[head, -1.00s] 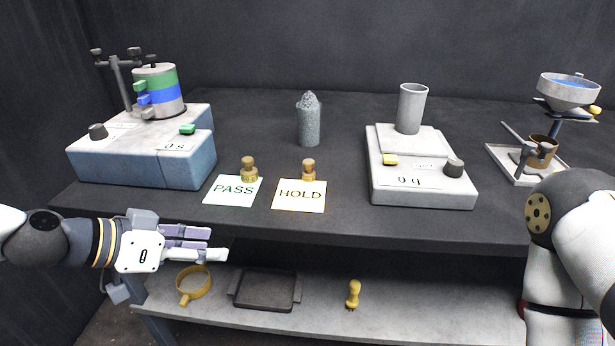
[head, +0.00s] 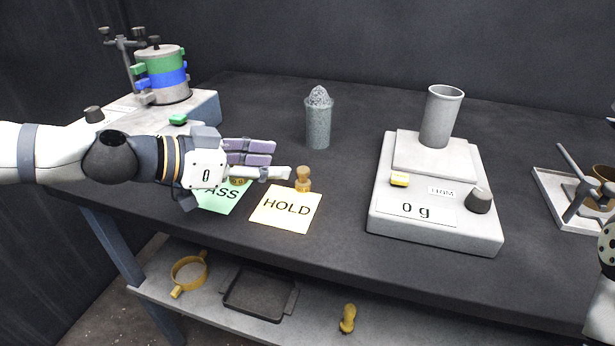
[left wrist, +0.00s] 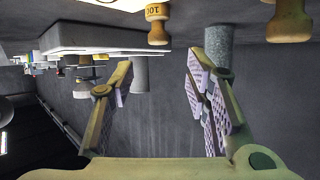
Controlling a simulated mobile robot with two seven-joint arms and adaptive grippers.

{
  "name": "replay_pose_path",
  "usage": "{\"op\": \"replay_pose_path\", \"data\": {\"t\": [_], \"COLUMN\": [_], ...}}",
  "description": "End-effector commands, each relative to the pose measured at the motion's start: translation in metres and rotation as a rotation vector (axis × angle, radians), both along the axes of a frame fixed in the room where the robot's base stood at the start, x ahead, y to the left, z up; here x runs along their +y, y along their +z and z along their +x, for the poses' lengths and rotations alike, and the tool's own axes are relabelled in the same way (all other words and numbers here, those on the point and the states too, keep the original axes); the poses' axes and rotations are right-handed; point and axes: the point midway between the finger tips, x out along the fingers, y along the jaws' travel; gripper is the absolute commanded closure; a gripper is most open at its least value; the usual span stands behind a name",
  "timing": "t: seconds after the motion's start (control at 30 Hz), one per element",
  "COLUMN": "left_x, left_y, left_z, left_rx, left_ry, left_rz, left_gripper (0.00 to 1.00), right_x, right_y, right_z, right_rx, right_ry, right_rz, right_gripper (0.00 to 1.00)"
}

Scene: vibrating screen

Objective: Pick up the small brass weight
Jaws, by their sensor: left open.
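Two brass knobbed weights stand by the cards. One brass weight (head: 303,181) is at the back edge of the HOLD card, just right of my left fingertips; the other brass weight (head: 239,181) is at the PASS card, mostly hidden behind my left gripper (head: 279,162). My left gripper is open and empty, pointing right over the cards. The left wrist view, upside down, shows its spread fingers (left wrist: 158,75), a weight marked 100 (left wrist: 157,24) and a nearer weight (left wrist: 289,22) at the right, neither between the fingers.
A grey jar of granules (head: 318,125) stands behind the weights. A scale (head: 435,232) reading 0 g with a metal cup (head: 440,115) is to the right. A blue-sided machine (head: 207,108) stands at left. The lower shelf holds a tray (head: 258,305), yellow ring and knob.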

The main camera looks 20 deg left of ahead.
Motion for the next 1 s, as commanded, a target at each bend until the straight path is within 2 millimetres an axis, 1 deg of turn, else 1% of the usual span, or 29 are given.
{"op": "replay_pose_path", "data": {"t": [0.03,0.17,0.3,0.43,0.67,0.7,0.77,0.8,0.87,0.9,1.0], "left_x": [-0.006,-0.015,-0.032,-0.045,-0.047,-0.047,-0.047,-0.047,-0.047,-0.047,-0.047], "left_y": [-0.028,-0.028,-0.044,-0.048,-0.042,-0.042,-0.042,-0.042,-0.042,-0.042,-0.042], "left_z": [0.006,0.016,0.031,0.045,0.048,0.048,0.048,0.048,0.048,0.048,0.047], "left_rx": [0.04,0.029,0.034,0.027,0.017,0.017,0.017,0.017,0.017,0.017,0.017], "left_ry": [-0.003,-0.001,-0.003,-0.001,0.0,0.0,0.0,0.0,0.0,0.0,0.0], "left_rz": [0.003,0.002,0.001,0.002,0.0,0.0,0.0,0.0,0.0,0.0,0.0], "left_gripper": [0.57,0.57,0.57,0.57,0.57,0.59,0.72,0.82,0.95,1.0,1.0], "right_x": [0.0,0.0,0.0,-0.001,-0.001,-0.001,-0.001,-0.001,-0.001,-0.001,-0.001], "right_y": [-0.014,-0.019,-0.031,-0.037,-0.036,-0.036,-0.036,-0.036,-0.036,-0.036,-0.036], "right_z": [-0.015,-0.02,-0.032,-0.037,-0.036,-0.036,-0.036,-0.036,-0.036,-0.036,-0.036], "right_rx": [0.052,0.071,0.112,0.131,0.127,0.127,0.127,0.127,0.127,0.127,0.127], "right_ry": [-0.001,-0.001,0.0,0.001,0.001,0.001,0.001,0.001,0.001,0.001,0.001], "right_rz": [0.0,0.0,-0.001,-0.001,-0.001,-0.001,-0.001,-0.001,-0.001,-0.001,-0.001], "right_gripper": [0.6,0.6,0.6,0.6,0.6,0.6,0.6,0.6,0.6,0.6,0.6]}}
